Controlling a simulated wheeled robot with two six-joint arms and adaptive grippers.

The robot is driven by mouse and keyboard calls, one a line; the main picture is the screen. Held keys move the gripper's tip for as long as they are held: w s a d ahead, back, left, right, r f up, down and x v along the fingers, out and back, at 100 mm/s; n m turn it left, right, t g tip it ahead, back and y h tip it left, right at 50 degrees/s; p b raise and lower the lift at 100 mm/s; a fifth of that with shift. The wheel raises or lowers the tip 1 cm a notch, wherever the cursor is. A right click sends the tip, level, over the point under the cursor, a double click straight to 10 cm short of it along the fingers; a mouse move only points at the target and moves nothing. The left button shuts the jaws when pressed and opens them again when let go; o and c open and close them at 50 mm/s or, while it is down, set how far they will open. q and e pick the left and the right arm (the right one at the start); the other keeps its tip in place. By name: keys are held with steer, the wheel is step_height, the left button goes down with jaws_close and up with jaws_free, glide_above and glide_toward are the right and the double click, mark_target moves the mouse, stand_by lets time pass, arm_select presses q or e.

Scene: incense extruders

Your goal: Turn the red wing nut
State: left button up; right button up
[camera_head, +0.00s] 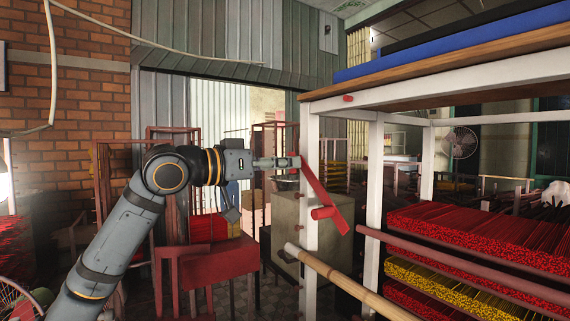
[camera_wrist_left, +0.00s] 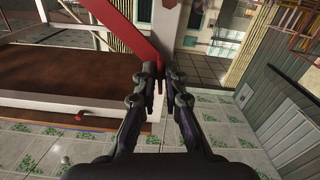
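The red wing nut (camera_head: 327,197) is a long, flat red bar on the white post of a rack, slanting from upper left to lower right. Its upper end is at the fingertips of my left gripper (camera_head: 291,162), which reaches in from the left. In the left wrist view, the bar (camera_wrist_left: 127,38) runs from the top down to the left gripper (camera_wrist_left: 159,75). The fingers are close together with a thin red edge between them, and look shut on the bar's end. The fingers hide part of that end. My right gripper is in neither view.
The white rack post (camera_head: 310,130) stands beside the gripper. A bamboo pole (camera_head: 345,283) and red rails (camera_head: 470,265) extend from the rack. A red stool (camera_head: 217,262) and a beige box (camera_head: 322,222) stand behind.

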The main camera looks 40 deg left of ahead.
arm_select(q)
steer(key=o, duration=0.4)
step_height(320, 180, up, 10)
steer(key=shift+f, duration=0.1)
stand_by(0.5)
stand_by(0.5)
